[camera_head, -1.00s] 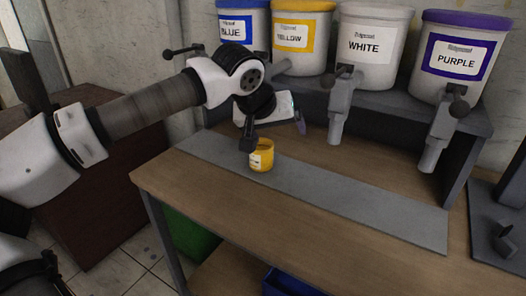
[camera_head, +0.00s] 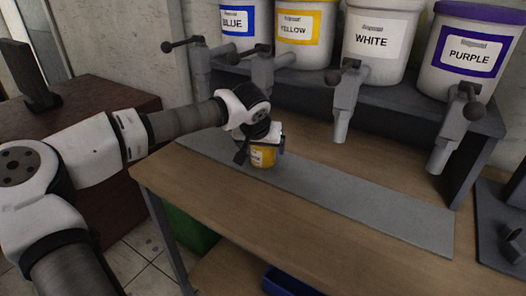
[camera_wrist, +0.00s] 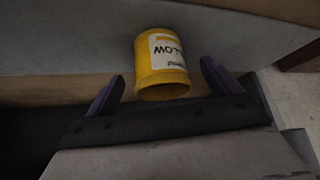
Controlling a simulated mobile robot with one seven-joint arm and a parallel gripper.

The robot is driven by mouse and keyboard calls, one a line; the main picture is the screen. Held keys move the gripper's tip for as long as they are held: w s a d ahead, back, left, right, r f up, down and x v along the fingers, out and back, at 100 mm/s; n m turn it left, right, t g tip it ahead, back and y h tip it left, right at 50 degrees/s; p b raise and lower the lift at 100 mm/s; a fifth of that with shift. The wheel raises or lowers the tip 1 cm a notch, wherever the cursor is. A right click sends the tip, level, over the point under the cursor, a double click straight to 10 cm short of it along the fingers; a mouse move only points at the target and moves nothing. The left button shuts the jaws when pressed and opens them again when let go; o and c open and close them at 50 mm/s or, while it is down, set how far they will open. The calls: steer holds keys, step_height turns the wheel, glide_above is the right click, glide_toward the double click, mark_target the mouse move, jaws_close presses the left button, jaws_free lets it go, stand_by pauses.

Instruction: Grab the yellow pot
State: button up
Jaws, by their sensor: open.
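The yellow pot (camera_head: 262,157) stands on the grey strip of the wooden table in the head view. It is a small cup with a white label. It also shows in the wrist view (camera_wrist: 160,62), upside down in the picture, between and just beyond the fingertips. My gripper (camera_head: 262,148) is low at the pot, and its fingers partly cover the pot's top in the head view. In the wrist view my gripper (camera_wrist: 164,80) has its two purple fingers apart, one on each side of the pot, with gaps visible.
Blue, yellow (camera_head: 304,32), white (camera_head: 378,44) and purple (camera_head: 466,52) labelled buckets stand on a raised dark shelf (camera_head: 400,112) behind, with grey spouts hanging in front. The grey strip (camera_head: 350,184) is clear to the right. A blue bin (camera_head: 290,284) sits below the table.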

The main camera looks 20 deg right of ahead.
steer(key=x, duration=0.3)
steer(key=shift+w+d+f, duration=0.1)
steer(key=shift+f, duration=0.15)
steer(key=c, duration=1.3)
